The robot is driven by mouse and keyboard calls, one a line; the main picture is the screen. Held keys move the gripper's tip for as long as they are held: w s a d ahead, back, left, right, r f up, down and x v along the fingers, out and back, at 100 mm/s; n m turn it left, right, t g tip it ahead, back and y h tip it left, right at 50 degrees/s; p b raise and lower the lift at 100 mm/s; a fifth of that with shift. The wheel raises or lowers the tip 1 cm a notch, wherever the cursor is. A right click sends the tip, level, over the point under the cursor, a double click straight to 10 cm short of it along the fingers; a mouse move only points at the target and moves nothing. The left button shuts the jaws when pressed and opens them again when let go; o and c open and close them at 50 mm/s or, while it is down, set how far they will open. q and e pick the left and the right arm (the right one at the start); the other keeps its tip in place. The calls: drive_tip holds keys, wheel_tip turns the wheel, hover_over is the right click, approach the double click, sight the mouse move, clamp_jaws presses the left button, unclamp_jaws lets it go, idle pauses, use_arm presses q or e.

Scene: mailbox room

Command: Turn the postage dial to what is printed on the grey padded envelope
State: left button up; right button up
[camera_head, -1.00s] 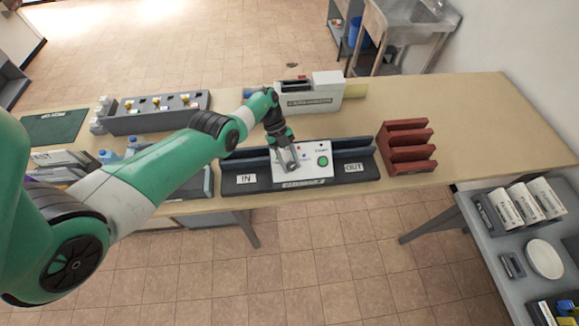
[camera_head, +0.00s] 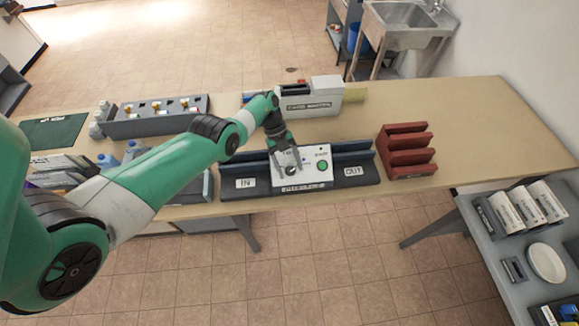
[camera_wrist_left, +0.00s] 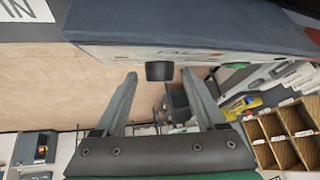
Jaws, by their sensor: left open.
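The white postage machine (camera_head: 314,178) sits in the dark tray between the IN and OUT labels, with a green round button (camera_head: 322,165) on its right. My left gripper (camera_head: 290,168) is over the left part of its top, with its fingers spread. In the left wrist view a dark knob (camera_wrist_left: 160,71), which looks like the dial, stands between the tips of my open left gripper (camera_wrist_left: 158,75), with gaps on both sides. The dial's marks and setting cannot be read. I cannot pick out the grey padded envelope. My right gripper is not in view.
A red slotted rack (camera_head: 407,152) stands right of the tray. A white and grey machine (camera_head: 322,95) stands behind, and a grey sorter box (camera_head: 150,123) is at the back left. A side shelf (camera_head: 484,245) at the right holds white packets. The table's right end is bare.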

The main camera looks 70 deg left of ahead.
use_arm(q)
drive_tip(key=v, duration=1.1)
drive_tip(key=shift+f, duration=0.1)
drive_tip(key=shift+s+a+r, duration=0.1)
drive_tip(key=shift+a+r, duration=0.1)
drive_tip(key=shift+r, duration=0.1)
drive_tip(key=shift+d, duration=0.1)
